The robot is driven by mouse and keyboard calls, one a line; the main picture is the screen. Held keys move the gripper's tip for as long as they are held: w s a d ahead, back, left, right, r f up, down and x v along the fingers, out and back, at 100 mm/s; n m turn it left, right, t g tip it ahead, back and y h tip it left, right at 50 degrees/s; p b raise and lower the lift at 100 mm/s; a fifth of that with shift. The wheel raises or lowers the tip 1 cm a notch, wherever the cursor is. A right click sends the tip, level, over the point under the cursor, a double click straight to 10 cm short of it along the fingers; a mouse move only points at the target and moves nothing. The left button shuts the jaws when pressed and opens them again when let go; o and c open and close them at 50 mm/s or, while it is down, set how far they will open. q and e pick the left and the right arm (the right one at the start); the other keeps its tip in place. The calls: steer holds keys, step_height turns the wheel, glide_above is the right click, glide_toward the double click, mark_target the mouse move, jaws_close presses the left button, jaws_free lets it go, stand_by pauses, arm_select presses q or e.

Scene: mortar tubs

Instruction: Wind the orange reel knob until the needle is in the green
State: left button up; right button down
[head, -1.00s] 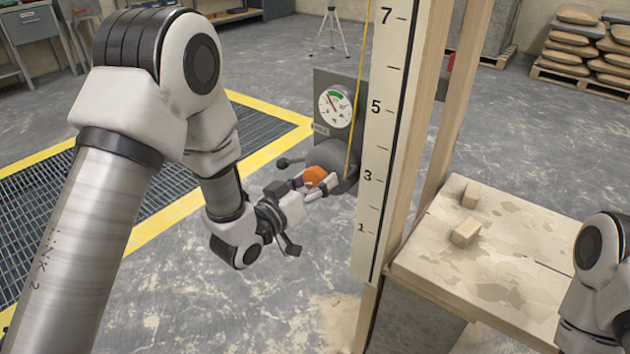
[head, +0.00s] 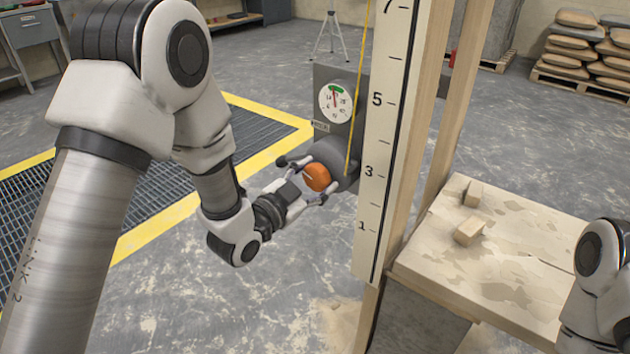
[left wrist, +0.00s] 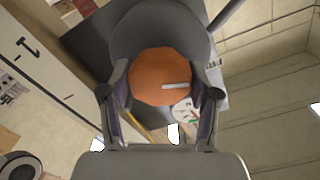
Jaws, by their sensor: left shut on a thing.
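My left gripper (head: 311,181) is shut on the knob, one finger on each side. In the left wrist view, the knob (left wrist: 160,75) with its pale mark lies between the fingers. The round white gauge (head: 335,102) is on the plate above the drum, its green band at the top. Its red needle points nearly straight up, at the green band; its exact tip is too small to tell. My right gripper is out of view.
A tall numbered board (head: 379,130) stands just right of the reel, with a yellow tape (head: 357,90) running down beside it. A wooden bench (head: 500,265) with small blocks is at the right. Open floor lies below the reel.

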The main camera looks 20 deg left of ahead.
arm_select(q)
steer(key=shift+m, duration=0.8)
steer(key=o, duration=1.2)
steer(key=v, duration=0.7)
steer(key=shift+s, duration=0.2)
